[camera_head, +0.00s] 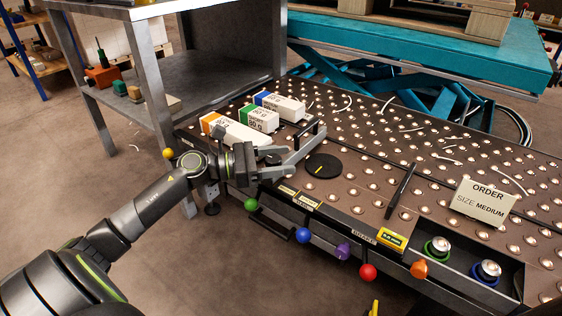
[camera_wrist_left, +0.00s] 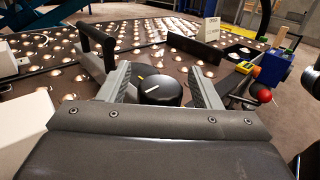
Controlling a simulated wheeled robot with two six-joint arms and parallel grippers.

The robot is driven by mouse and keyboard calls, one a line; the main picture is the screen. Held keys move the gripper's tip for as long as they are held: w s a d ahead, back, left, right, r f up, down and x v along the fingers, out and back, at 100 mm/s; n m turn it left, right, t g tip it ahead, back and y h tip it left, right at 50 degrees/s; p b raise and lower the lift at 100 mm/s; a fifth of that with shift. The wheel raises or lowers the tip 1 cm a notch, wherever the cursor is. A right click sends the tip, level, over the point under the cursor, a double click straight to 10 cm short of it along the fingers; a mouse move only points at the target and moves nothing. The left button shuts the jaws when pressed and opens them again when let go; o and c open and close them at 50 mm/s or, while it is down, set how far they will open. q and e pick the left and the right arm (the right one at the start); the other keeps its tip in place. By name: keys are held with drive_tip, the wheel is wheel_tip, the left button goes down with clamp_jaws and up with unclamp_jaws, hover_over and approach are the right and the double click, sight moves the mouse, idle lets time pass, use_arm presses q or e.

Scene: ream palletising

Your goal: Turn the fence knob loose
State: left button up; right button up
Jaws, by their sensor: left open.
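The fence knob (camera_head: 323,166) is a round black knob on the roller table's near side, with a yellow mark showing in the head view. In the left wrist view the knob (camera_wrist_left: 160,91) has a white line on top and a yellow mark beside it. My left gripper (camera_head: 305,144) is open and empty, just left of the knob in the head view. In the left wrist view the knob appears between the spread fingers (camera_wrist_left: 160,78), and the gripper body hides the near table. A black upright plate (camera_head: 401,190) stands to the right. My right gripper is not in view.
A black handle (camera_head: 310,128) rises close to the fingers. Coloured ball knobs (camera_head: 303,236) line the table's front edge. An order card (camera_head: 483,200) stands at right. A teal lift (camera_head: 430,52) is behind.

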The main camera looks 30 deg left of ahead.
use_arm(q)
drive_tip(key=shift+w+d, duration=0.15)
drive_tip(key=shift+c, duration=0.5)
drive_tip(key=c, duration=0.9)
drive_tip(key=shift+r, duration=0.1)
